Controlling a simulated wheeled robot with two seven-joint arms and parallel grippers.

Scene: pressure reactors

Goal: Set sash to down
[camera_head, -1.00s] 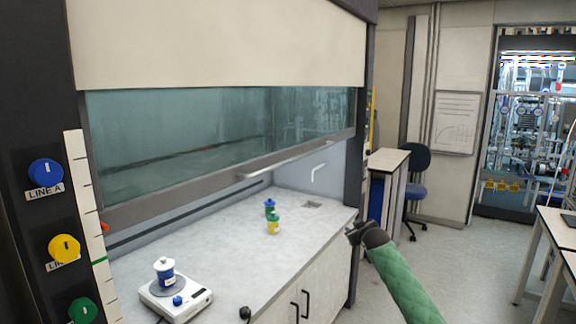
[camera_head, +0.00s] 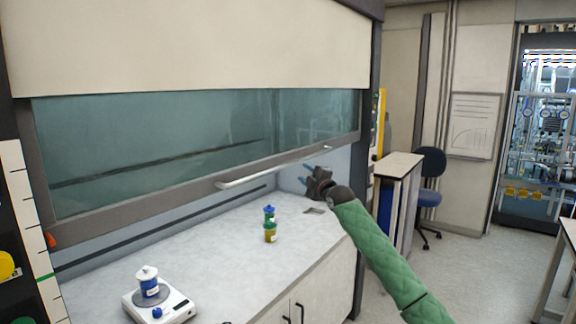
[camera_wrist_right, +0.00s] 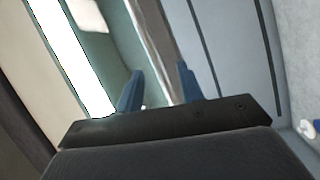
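The sash (camera_head: 200,145) is a teal glass pane in a grey frame on the fume hood, partly raised, with a gap between its bottom edge and the worktop. A light bar handle (camera_head: 270,168) runs along its lower rail. My right gripper (camera_head: 309,176) is just below and beside the handle's right end, apart from it as far as I can tell. In the right wrist view its two blue fingers (camera_wrist_right: 157,88) are spread with nothing clearly between them; a grey rail (camera_wrist_right: 158,35) passes beyond the tips. My left gripper is not in view.
On the worktop (camera_head: 235,262) stand a hotplate (camera_head: 178,305) with a blue-and-white bottle (camera_head: 148,282), and small green and yellow bottles (camera_head: 270,230). A graduated scale (camera_head: 30,230) is at left. A side bench (camera_head: 398,165) and chair (camera_head: 430,190) stand right of the hood.

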